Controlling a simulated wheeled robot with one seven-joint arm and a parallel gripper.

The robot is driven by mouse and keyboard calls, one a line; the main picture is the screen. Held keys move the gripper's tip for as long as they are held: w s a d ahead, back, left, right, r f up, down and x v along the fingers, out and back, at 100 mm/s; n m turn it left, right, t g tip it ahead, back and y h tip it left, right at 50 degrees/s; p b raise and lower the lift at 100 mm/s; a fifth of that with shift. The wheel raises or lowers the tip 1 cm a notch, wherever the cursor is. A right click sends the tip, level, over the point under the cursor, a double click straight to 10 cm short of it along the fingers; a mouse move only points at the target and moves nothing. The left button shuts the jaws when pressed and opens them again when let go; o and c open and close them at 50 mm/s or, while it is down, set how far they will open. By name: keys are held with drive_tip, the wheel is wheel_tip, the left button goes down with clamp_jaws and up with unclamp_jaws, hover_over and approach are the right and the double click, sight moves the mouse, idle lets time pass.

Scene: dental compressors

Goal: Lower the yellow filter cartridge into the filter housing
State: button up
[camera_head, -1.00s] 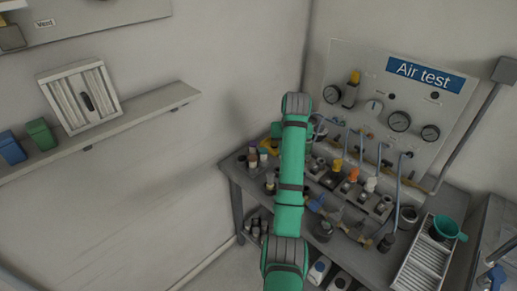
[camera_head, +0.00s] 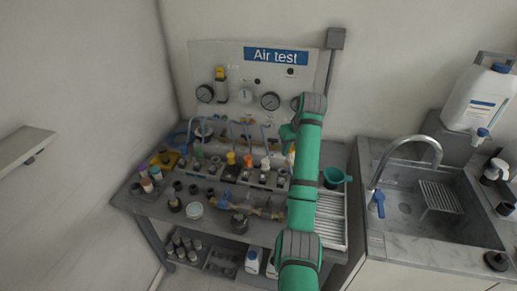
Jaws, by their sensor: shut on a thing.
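My green arm stands in front of the right part of the bench, and its far joint bends down behind the upper link. My gripper's fingers are hidden behind the arm, so what they hold does not show. A small pale and orange patch shows just left of the arm, too small to identify. A row of small fittings stands on the bench, among them an orange-topped one (camera_head: 231,158) and a yellow-orange one (camera_head: 247,161). I cannot tell which thing is the filter cartridge or the filter housing.
The grey bench (camera_head: 150,208) is crowded with small parts, hoses and bottles. The Air test panel (camera_head: 262,82) with gauges stands behind it. A teal funnel (camera_head: 334,177) and a ribbed white tray (camera_head: 331,224) lie right of the arm. A sink (camera_head: 410,205) is further right.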

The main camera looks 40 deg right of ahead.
drive_tip(key=s+d, duration=0.5)
drive_tip(key=shift+w+a+f, duration=0.1)
drive_tip(key=shift+f, duration=1.25)
drive_tip(key=shift+w+a+f, duration=0.1)
drive_tip(key=shift+f, duration=1.25)
drive_tip(key=shift+f, duration=0.3)
drive_tip(key=shift+f, duration=2)
drive_tip(key=shift+r, duration=0.1)
drive_tip(key=shift+r, duration=0.1)
drive_tip(key=shift+r, duration=0.55)
